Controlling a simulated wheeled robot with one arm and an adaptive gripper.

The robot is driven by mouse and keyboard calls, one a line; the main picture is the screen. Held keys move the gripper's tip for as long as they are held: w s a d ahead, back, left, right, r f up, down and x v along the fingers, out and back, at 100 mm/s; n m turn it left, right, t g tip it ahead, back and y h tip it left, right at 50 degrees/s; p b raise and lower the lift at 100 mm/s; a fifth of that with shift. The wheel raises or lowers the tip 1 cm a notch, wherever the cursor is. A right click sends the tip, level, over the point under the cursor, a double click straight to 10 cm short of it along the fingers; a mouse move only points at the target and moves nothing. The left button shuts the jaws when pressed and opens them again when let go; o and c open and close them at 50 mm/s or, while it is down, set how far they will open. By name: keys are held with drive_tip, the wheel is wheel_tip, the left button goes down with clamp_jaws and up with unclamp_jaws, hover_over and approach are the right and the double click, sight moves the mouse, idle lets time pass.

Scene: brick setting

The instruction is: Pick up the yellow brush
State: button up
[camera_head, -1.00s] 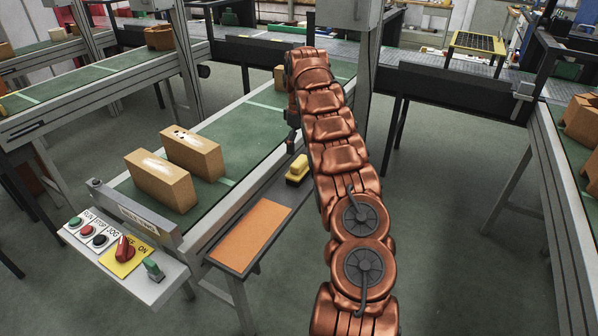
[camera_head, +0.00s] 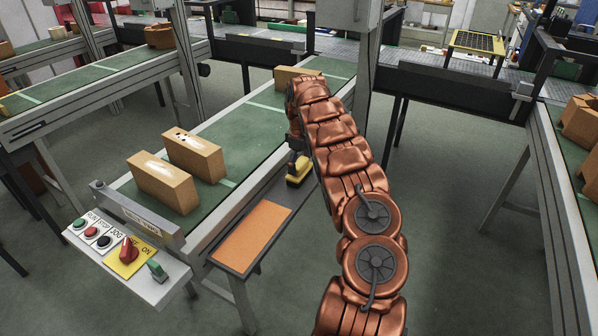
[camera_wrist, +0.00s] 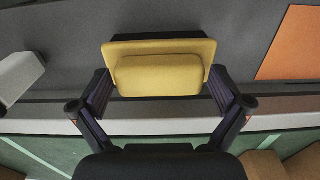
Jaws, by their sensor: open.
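The yellow brush (camera_head: 298,172) lies on a narrow dark side shelf beside the green conveyor. In the wrist view the yellow brush (camera_wrist: 158,72) shows its yellow back and a dark edge along its far side. My gripper (camera_wrist: 165,90) is open, with one finger at the left end of the brush and the other at its right end. The brush sits between the fingertips; I cannot tell whether they touch it. In the head view my gripper (camera_head: 297,155) is right above the brush and partly covers it.
An orange pad (camera_head: 252,237) lies on the same shelf (camera_head: 283,196), nearer the front. Cardboard boxes (camera_head: 163,183) stand on the green conveyor (camera_head: 238,130) to the left. A control panel (camera_head: 128,258) with buttons is at the conveyor's front end. Floor to the right is clear.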

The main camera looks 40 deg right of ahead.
sight(300, 162)
drive_tip(key=shift+c, duration=0.3)
drive_tip(key=c, duration=1)
drive_tip(key=shift+o, duration=0.2)
drive_tip(key=shift+r+b, duration=0.75)
drive_tip(key=shift+r, duration=1.05)
drive_tip(key=s+a+r+b, duration=0.1)
drive_tip(key=s+a+b, duration=0.3)
drive_tip(key=a, duration=1)
drive_tip(key=shift+s+a+r, duration=0.2)
drive_tip(key=shift+s+a, duration=0.15)
drive_tip(key=shift+s, duration=0.85)
